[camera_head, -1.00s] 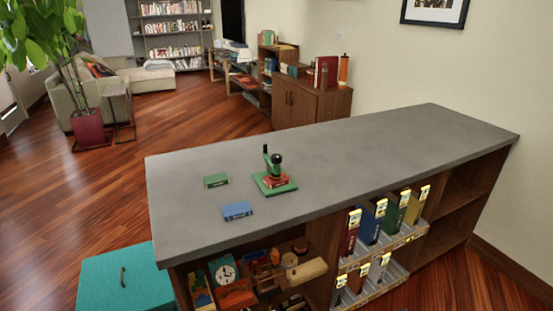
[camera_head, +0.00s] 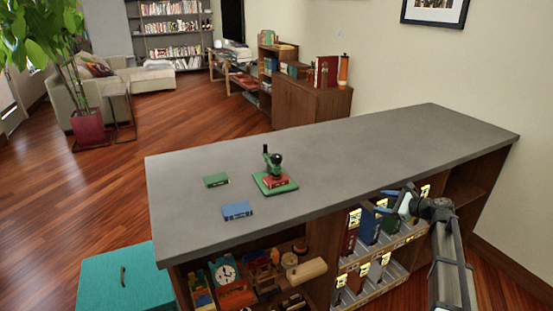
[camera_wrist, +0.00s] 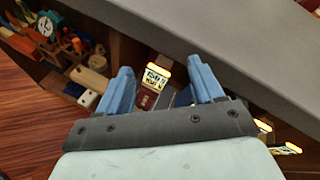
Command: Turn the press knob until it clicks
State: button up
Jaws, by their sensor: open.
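The press (camera_head: 273,171) stands on the grey counter (camera_head: 350,150). It has a green base, a dark green upright frame and a black knob at its top. A red book (camera_head: 277,181) lies on its base under the frame. My gripper (camera_head: 388,200) is in front of the counter's edge, to the right of the press and well apart from it. In the wrist view its two blue fingers (camera_wrist: 162,88) are spread with nothing held between them. The press is not in the wrist view.
A green book (camera_head: 216,180) and a blue book (camera_head: 237,211) lie left of the press. Below the counter, shelves hold upright books (camera_head: 368,226) and a compartment of toys (camera_head: 232,283). The counter's right half is clear. A teal box (camera_head: 118,284) stands at lower left.

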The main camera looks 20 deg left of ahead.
aim_at(276, 156)
jog(key=w+a+r+m+y, duration=0.1)
jog(key=w+a+r+y, duration=0.15)
jog(key=r, duration=0.55)
jog(key=w+a+r+m+y, duration=0.1)
jog(key=a+r, duration=0.3)
jog(key=r, duration=0.5)
jog(key=s+a+f+g+y, duration=0.1)
jog(key=s+a+g, duration=0.15)
jog(key=a, duration=0.45)
jog(key=s+a+f+n+g+y, duration=0.1)
jog(key=s+a, duration=0.3)
jog(key=a, duration=0.2)
jog(key=s+a+f+g+y, duration=0.1)
jog(key=s+a+g, duration=0.15)
jog(key=a, duration=0.45)
jog(key=shift+t, duration=0.3)
jog(key=a, duration=1.2)
jog(key=shift+w+a, duration=0.2)
jog(key=shift+a, duration=0.1)
jog(key=shift+c, duration=0.5)
jog(key=c, duration=0.9)
jog(key=shift+s, duration=0.1)
